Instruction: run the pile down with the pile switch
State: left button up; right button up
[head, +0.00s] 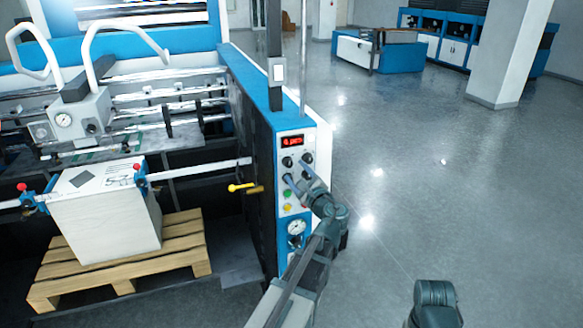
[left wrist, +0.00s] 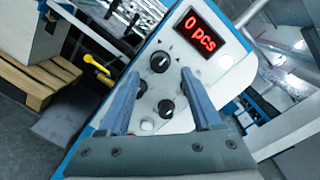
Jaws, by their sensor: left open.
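The control panel (head: 292,170) is on the end of the blue and white machine, with dark rotary knobs below a red display (head: 292,141). In the left wrist view the display (left wrist: 198,31) reads "0 pcs". An upper knob (left wrist: 160,62) and a lower knob (left wrist: 166,108) lie between my left gripper's fingers in that view. I cannot tell which is the pile switch. My left gripper (head: 299,176) is open in front of the panel, holding nothing; contact is unclear. The white pile (head: 105,228) stands on a wooden pallet (head: 190,243).
A yellow-handled lever (head: 241,187) sticks out left of the panel. A pressure gauge (head: 296,228) sits low on it. Open grey floor (head: 440,190) lies to the right, with a white pillar (head: 505,55) and a blue-white table (head: 395,55) farther back.

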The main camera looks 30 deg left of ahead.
aim_at(289, 164)
pick_arm(q)
jog(key=shift+x, duration=2.2)
grip_shut()
